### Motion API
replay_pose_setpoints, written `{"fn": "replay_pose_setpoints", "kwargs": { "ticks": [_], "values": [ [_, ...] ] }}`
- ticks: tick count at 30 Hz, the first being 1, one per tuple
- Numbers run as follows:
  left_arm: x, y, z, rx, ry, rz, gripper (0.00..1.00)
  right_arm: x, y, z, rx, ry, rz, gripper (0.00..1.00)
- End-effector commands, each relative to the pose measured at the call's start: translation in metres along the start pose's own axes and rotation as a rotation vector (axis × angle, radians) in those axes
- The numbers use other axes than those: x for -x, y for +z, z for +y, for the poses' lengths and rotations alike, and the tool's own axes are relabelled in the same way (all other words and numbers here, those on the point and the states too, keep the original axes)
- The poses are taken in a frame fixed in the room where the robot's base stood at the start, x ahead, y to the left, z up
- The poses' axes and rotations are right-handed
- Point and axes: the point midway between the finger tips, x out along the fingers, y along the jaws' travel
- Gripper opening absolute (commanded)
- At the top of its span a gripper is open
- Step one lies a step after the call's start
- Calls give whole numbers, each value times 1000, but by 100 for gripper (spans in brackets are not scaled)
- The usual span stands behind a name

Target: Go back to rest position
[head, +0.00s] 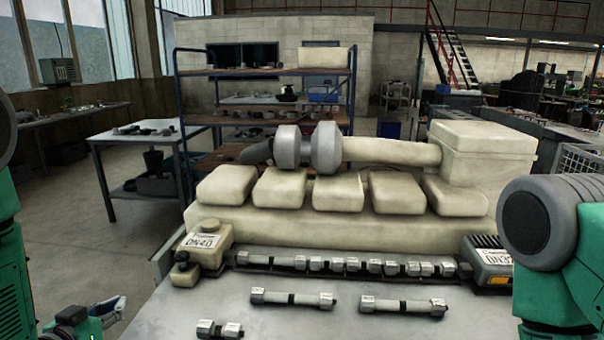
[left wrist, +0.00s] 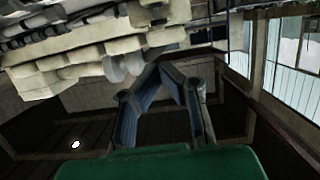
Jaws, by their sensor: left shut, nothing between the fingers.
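My left gripper (head: 110,307) is low at the left of the head view, out to the left of the work table and apart from it. It is shut and empty. In the left wrist view its fingers (left wrist: 168,72) meet at the tips with nothing between them. Part of my right arm (head: 545,225) shows at the right edge, but its gripper is out of view.
A pale table (head: 250,318) bears a row of metal fittings, two bolt-like rods (head: 292,299) and a short one (head: 219,329). A side table (head: 140,132) and shelf rack (head: 265,72) stand further back. Floor at left is clear.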

Motion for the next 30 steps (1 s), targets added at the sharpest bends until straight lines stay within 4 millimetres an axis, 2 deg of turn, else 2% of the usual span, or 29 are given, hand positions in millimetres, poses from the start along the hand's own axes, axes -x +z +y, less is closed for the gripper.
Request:
{"fn": "replay_pose_setpoints", "kwargs": {
  "ticks": [2,8,13,17,20,23,27,30],
  "values": [
    [0,3,1,0,0,-5,0,-1,0,0,0,0,-1,40],
    [1,43,8,6,-8,-103,0,-12,1,0,0,0,0,40],
    [8,85,18,10,-16,-208,0,-24,1,0,0,0,1,40],
    [19,128,30,15,-23,-318,0,-36,2,0,0,0,0,40],
    [30,168,40,16,-27,-424,0,-47,3,0,0,0,0,40],
    [49,219,53,17,-33,-565,0,-62,3,0,0,0,0,40],
    [96,305,78,18,-36,-828,0,-90,5,-1,0,0,0,40],
    [136,352,94,15,-36,-1001,0,-105,6,-1,0,0,0,40]
  ]
}}
